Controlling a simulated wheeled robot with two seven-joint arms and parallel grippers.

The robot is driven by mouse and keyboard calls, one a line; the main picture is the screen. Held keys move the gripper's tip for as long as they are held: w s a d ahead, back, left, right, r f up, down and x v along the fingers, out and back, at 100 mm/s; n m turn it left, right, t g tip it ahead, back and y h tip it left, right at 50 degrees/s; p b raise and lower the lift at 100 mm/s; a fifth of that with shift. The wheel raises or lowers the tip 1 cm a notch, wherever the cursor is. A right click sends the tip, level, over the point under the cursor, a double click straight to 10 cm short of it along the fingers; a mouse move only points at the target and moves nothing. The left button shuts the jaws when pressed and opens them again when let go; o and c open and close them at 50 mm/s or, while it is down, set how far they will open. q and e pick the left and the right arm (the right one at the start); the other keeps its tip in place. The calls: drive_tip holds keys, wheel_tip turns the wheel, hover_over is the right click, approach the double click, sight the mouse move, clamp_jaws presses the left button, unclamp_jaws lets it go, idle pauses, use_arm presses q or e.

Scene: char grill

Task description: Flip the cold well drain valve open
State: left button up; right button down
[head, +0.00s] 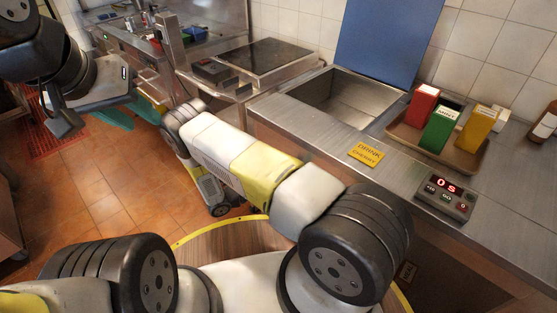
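An open steel well (347,98) is sunk in the steel counter at the upper middle; it looks like the cold well, though no label confirms this. No drain valve can be made out. The counter front below the well is partly hidden by my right arm.
A brown tray (461,154) with red, green and yellow boxes sits right of the well. A yellow sign (367,153) and a timer (445,198) are near the counter edge. A flat black-topped cooker (262,60) stands behind. Red floor (110,180) is open at left.

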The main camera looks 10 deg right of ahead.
drive_tip(key=shift+w+a+r, duration=0.1)
drive_tip(key=shift+w+a, duration=0.1)
drive_tip(key=shift+w, duration=0.1)
drive_tip(key=shift+w+a, duration=0.1)
drive_tip(key=shift+w, duration=0.05)
idle(0.4)
drive_tip(key=s+a, duration=0.6)
drive_tip(key=a, duration=0.1)
drive_tip(key=shift+a, duration=0.15)
drive_tip(key=shift+s, duration=0.1)
idle(0.5)
